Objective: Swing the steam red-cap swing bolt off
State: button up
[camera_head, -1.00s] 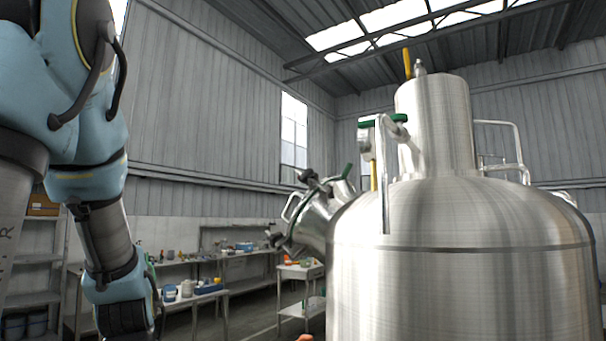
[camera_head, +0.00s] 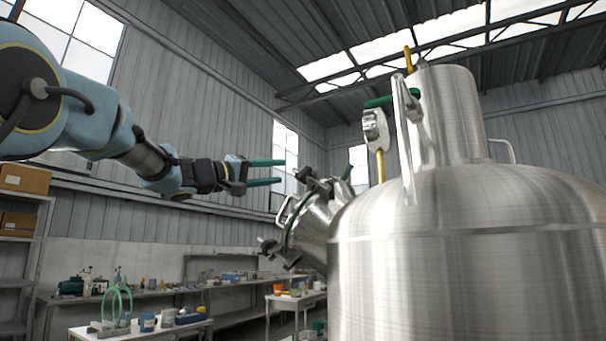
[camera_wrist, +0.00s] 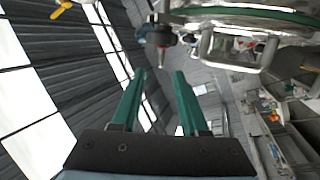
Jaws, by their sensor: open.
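The tank (camera_head: 470,260) is a large steel vessel with an angled side port (camera_head: 318,220), whose lid carries a handle and several dark swing bolts. The top bolt (camera_head: 308,180) is closest to my gripper. My gripper (camera_head: 283,171) is open and empty, left of and slightly above that bolt, apart from it. In the wrist view my gripper (camera_wrist: 160,72) has its two green fingers spread. A dark bolt end (camera_wrist: 162,32) with a reddish part stands beyond the fingertips, beside the lid handle (camera_wrist: 232,50). Which bolt has the red cap is unclear in the head view.
A green-handled valve (camera_head: 385,103) and a steel pipe (camera_head: 404,140) rise at the tank's front. Benches with labware (camera_head: 145,328) and a shelf with boxes (camera_head: 22,200) stand at left. The air around my gripper is clear.

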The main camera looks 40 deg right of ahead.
aim_at(293, 169)
jog(key=p+x, duration=0.5)
jog(key=x, duration=0.3)
jog(key=shift+d+r, duration=0.2)
jog(key=shift+d, duration=0.2)
jog(key=shift+s+d+p, duration=0.1)
jog(key=shift+d+p, duration=0.25)
jog(key=shift+d, duration=0.2)
jog(key=shift+c, duration=0.4)
grip_shut()
